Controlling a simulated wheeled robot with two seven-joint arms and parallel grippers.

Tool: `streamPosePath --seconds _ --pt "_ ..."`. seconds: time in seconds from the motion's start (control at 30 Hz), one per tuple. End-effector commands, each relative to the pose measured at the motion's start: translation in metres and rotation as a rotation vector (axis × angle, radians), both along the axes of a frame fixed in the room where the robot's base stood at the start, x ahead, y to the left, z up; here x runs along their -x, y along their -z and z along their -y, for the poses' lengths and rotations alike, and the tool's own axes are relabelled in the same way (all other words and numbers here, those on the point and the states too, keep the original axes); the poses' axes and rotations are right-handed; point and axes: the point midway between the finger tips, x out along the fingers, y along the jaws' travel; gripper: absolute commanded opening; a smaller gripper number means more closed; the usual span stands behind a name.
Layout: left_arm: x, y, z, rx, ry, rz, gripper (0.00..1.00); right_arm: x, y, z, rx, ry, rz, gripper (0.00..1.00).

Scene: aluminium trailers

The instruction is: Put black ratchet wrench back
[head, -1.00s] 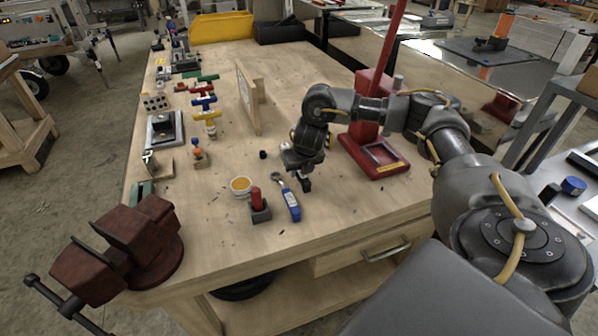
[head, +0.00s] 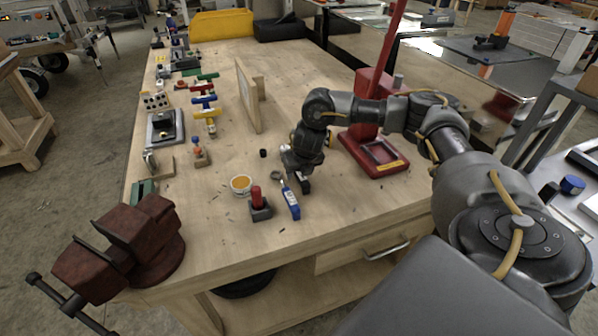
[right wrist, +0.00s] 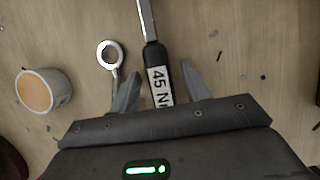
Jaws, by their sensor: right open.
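The black-handled wrench (right wrist: 156,72) with a silver shaft and a "45 N" label lies on the wooden bench in the right wrist view. My right gripper (right wrist: 160,72) is open, with one finger on each side of the handle; I cannot tell if they touch it. In the head view my right gripper (head: 300,184) points down at the bench and largely hides this wrench. A ring-ended silver tool (right wrist: 110,55) lies just left of the black handle, its lower part hidden by my gripper. My left gripper is not in view.
A blue-handled tool (head: 291,203), a red-handled item (head: 257,200) and a cup with orange contents (head: 241,185) are close by. A red press stand (head: 372,160) is to the right, an upright board (head: 249,95) behind, a rusty vise (head: 125,245) at front left.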

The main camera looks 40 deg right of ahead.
Motion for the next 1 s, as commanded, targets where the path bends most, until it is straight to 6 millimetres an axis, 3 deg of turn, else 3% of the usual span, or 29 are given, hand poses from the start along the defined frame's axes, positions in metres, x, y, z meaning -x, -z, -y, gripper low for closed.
streamPosePath --seconds 0.27,0.33,0.5,0.7,1.0 --pt "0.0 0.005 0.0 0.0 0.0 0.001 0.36 0.016 -0.044 -0.007 0.0 -0.004 0.006 0.47" --pt "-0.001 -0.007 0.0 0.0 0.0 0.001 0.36 0.021 -0.065 -0.008 0.002 -0.004 0.009 0.47" --pt "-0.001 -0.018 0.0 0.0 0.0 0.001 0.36 0.033 -0.091 -0.012 0.002 -0.003 0.006 0.47" --pt "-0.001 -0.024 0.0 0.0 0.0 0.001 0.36 0.041 -0.106 -0.014 0.0 -0.001 0.003 0.47" --pt "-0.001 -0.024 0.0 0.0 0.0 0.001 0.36 0.043 -0.109 -0.015 0.001 0.0 0.002 0.47"
